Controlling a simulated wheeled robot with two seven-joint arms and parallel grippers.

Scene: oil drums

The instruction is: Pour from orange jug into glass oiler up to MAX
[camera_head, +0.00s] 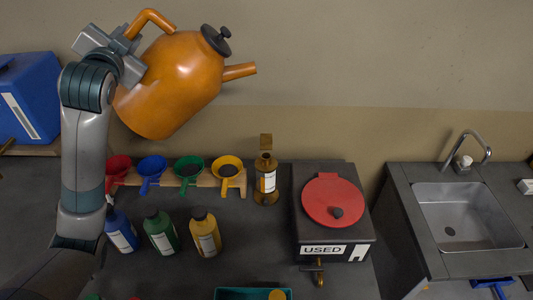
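The orange jug (180,82) is held up in the air at the upper left. It is tilted, with its spout pointing right and its black-knobbed lid on the upper right side. My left gripper (128,42) is shut on the jug's handle. A brass-coloured oiler (266,180) with a white label stands upright on the bench, below and slightly right of the spout tip. The spout is well above it and apart. No stream of liquid shows. The oil level and any MAX mark are too small to read. My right gripper is not in view.
Red, blue, green and yellow funnels (227,168) sit in a wooden rack (205,180) left of the oiler. Blue, green and yellow bottles (205,235) stand in front. A dark box marked USED (353,232) with a red lid is to the right, then a sink (465,215).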

